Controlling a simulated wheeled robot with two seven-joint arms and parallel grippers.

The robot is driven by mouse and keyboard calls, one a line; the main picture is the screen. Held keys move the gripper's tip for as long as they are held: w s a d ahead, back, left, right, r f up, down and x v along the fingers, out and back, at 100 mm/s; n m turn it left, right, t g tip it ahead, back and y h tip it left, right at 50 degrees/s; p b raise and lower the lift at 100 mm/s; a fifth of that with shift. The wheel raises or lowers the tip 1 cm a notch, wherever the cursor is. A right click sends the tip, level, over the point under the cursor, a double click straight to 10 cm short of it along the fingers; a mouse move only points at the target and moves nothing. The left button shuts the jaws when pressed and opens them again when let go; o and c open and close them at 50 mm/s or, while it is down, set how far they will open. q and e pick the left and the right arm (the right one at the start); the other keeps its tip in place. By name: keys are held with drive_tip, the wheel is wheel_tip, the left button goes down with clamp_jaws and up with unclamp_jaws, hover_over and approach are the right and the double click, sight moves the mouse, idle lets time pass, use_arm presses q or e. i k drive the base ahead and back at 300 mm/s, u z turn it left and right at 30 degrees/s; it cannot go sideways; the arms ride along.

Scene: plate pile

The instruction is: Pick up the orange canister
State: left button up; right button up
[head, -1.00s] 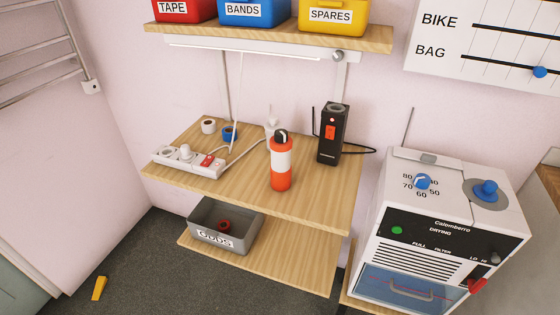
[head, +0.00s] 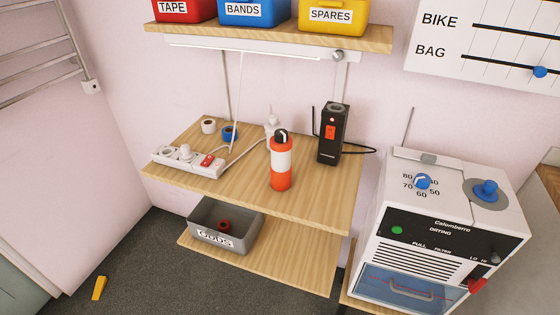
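An orange canister (head: 281,178) with a white band and a black cap stands upright on the wooden shelf (head: 240,190), near its front edge. Nothing covers it in the head view. Neither of my grippers shows in this view.
Left of the canister lies a white power strip (head: 187,161), with a white tape roll (head: 208,126) and a blue tape roll (head: 229,132) behind. A black device (head: 333,134) stands behind right. A grey bin (head: 225,225) sits below. A white machine (head: 435,225) stands right.

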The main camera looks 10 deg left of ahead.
sight(281, 167)
drive_tip(key=k, duration=1.1)
drive_tip(key=u, duration=0.95)
drive_tip(key=i, duration=1.15)
drive_tip(key=z, duration=0.75)
drive_tip(key=i, duration=0.65)
drive_tip(key=z, duration=0.65)
